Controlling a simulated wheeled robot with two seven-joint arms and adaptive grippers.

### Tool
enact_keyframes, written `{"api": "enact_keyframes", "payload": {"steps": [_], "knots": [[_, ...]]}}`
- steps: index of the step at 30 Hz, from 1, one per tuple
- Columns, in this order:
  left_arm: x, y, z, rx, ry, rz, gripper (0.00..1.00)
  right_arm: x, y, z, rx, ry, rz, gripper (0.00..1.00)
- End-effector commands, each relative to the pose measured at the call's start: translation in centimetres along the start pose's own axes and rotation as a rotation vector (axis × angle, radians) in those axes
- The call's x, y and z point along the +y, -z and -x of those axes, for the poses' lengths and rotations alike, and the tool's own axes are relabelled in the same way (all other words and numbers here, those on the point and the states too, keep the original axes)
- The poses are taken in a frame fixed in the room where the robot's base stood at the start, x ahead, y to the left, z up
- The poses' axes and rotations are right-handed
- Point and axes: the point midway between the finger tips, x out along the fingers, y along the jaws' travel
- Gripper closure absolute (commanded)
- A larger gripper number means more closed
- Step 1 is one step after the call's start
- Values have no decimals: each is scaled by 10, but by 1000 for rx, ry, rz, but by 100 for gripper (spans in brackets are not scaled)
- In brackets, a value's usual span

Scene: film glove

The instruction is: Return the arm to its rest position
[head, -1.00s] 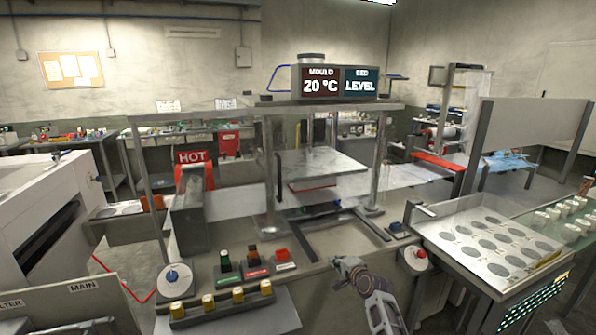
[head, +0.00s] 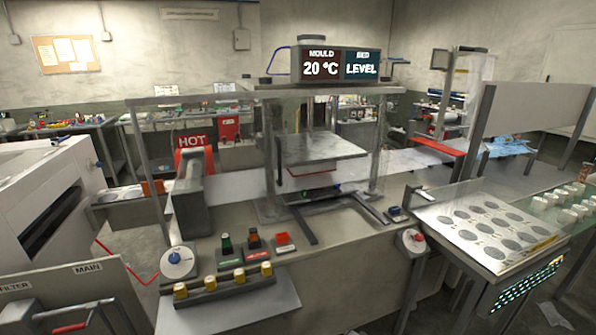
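Neither of my grippers nor any part of my arms shows in the head view. The bench with the press (head: 322,148) stands in the middle, and the space in front of it is empty of my arms. The sign above the press (head: 335,63) reads mould 20 °C and bed level. I cannot tell from this view where my arms are or what my grippers hold.
The control bench carries a blue dial (head: 175,258), a green button (head: 227,243), a red button (head: 282,238) and several yellow knobs. A tray with round recesses (head: 470,262) is at right. A panel marked MAIN (head: 60,285) and a red-handled lever (head: 70,328) are at lower left.

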Motion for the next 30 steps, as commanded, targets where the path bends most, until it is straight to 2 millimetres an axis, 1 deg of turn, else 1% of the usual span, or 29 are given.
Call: {"api": "enact_keyframes", "payload": {"steps": [1, 5, 6, 8, 9, 11, 12, 14, 15, 20, 23, 26, 30], "knots": [[0, 0, 0, 0, 0, 0, 67, 23, -16, -1, -16, -29, 31, 100], [0, 0, 0, 0, 0, 0, 67, 71, -51, -2, -51, -87, 118, 100], [0, 0, 0, 0, 0, 0, 67, 86, -62, -1, -63, -105, 144, 100], [0, 0, 0, 0, 0, 0, 67, 108, -79, 1, -83, -130, 186, 100], [0, 0, 0, 0, 0, 0, 67, 123, -90, 3, -96, -146, 213, 100], [0, 0, 0, 0, 0, 0, 67, 145, -106, 6, -116, -169, 254, 100], [0, 0, 0, 0, 0, 0, 67, 160, -117, 9, -131, -185, 283, 100], [0, 0, 0, 0, 0, 0, 67, 182, -133, 14, -154, -207, 324, 100], [0, 0, 0, 0, 0, 0, 67, 196, -144, 18, -169, -221, 350, 100], [0, 0, 0, 0, 0, 0, 67, 254, -187, 37, -237, -272, 460, 100], [0, 0, 0, 0, 0, 0, 67, 289, -213, 53, -283, -300, 531, 100], [0, 0, 0, 0, 0, 0, 67, 323, -239, 70, -330, -324, 599, 100], [0, 0, 0, 0, 0, 0, 67, 369, -274, 98, -401, -352, 694, 100]]}}
